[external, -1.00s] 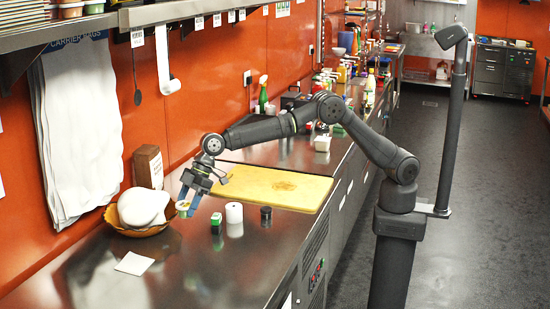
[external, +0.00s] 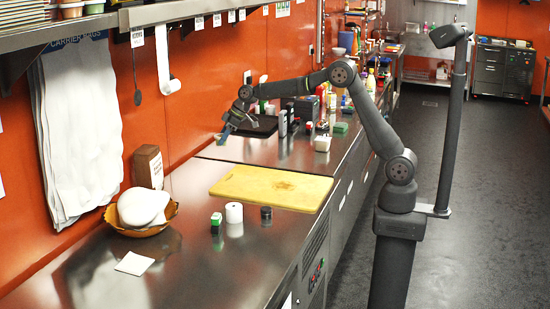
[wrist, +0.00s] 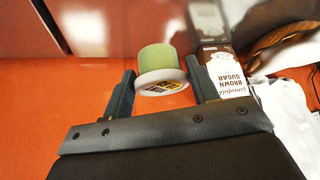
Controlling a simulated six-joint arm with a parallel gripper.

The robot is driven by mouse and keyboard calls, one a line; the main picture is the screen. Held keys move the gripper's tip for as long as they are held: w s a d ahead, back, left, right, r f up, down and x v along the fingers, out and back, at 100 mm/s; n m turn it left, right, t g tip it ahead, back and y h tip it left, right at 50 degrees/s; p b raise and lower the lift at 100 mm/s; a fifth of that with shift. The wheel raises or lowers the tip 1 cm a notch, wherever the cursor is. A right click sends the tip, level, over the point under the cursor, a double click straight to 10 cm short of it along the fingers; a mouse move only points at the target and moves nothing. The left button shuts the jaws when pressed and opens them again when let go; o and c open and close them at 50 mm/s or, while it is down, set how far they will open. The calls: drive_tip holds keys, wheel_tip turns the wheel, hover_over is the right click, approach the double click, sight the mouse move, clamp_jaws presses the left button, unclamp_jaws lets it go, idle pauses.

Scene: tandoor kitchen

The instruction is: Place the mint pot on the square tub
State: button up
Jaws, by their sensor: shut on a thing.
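The mint pot (wrist: 159,58), a small round pot with a pale green body and a whitish end with a dark and yellow label, is between the two fingers of my gripper (wrist: 160,66) in the wrist view. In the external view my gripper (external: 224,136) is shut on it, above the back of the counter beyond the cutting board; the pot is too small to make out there. A small white tub (external: 322,143), which looks like the square tub, stands on the counter near its front edge, to the right of my gripper and apart from it.
A yellow cutting board (external: 265,187) lies mid-counter. A black tray (external: 263,126) is right beside my gripper. Upright packs (external: 283,123) and a green block (external: 341,127) stand near the tub. The brown sugar bag (wrist: 225,72) shows in the wrist view. The near counter has free room.

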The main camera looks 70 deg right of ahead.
drive_tip(key=s+d+r+m+h, duration=0.15)
drive_tip(key=s+d, duration=0.35)
drive_tip(key=d, duration=0.6)
drive_tip(key=s+d+m+t, duration=0.15)
drive_tip(key=s+d, duration=0.35)
drive_tip(key=d, duration=0.6)
drive_tip(key=s+d+m+g+h, duration=0.15)
drive_tip(key=s+d, duration=0.35)
drive_tip(key=d, duration=0.6)
drive_tip(key=s+d+m+h, duration=0.1)
drive_tip(key=s+d+m, duration=0.1)
drive_tip(key=s+d, duration=0.55)
drive_tip(key=s+d+m+h, duration=0.15)
drive_tip(key=s+d, duration=0.25)
drive_tip(key=s, duration=0.7)
drive_tip(key=s+d+m, duration=0.3)
drive_tip(key=s+d, duration=0.2)
drive_tip(key=s, duration=0.4)
approach(320, 138)
drive_tip(key=shift+w+d+f, duration=0.1)
drive_tip(key=shift+w+d, duration=0.2)
drive_tip(key=shift+w, duration=0.25)
drive_tip(key=shift+w+d+f, duration=0.1)
drive_tip(key=shift+w+d, duration=0.2)
drive_tip(key=shift+w, duration=0.25)
drive_tip(key=shift+f, duration=2)
drive_tip(key=shift+f, duration=0.1)
